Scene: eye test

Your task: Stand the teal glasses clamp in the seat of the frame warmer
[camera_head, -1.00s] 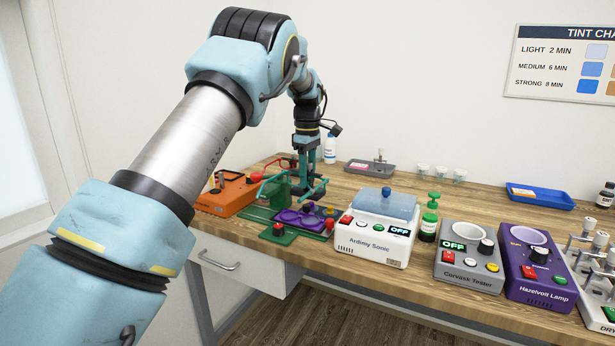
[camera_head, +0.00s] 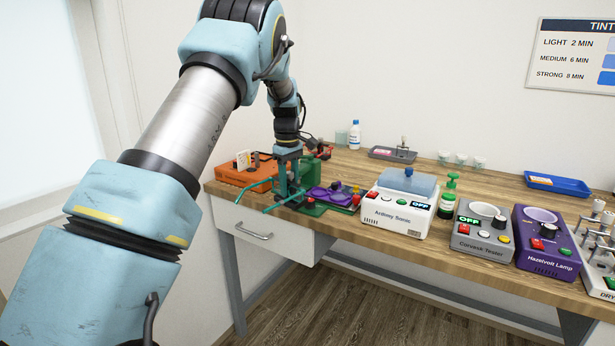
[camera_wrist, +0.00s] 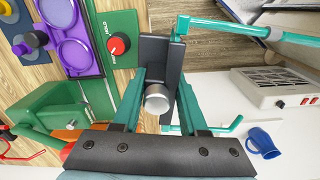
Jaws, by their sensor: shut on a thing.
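My gripper (camera_head: 289,190) is shut on the teal glasses clamp (camera_wrist: 255,31) and holds it near the table's front left edge. In the wrist view, my fingers (camera_wrist: 160,85) close around its dark upright body, with a silver round end between them. Its teal rods stick out to the right there; in the head view they point left toward the front edge. No frame warmer label is readable. A green base with a red dial (camera_wrist: 117,45) and a purple two-oval piece (camera_wrist: 72,30) lies beside the clamp and may be the warmer; I cannot tell. Its seat is not clear.
An orange unit (camera_head: 232,178) is left of my gripper, and a green block (camera_wrist: 60,112) with a handle stands close by. The white Ardmy Sonic (camera_head: 400,213) is to the right. A white vented box (camera_wrist: 278,88) and a blue mug (camera_wrist: 262,142) show in the wrist view.

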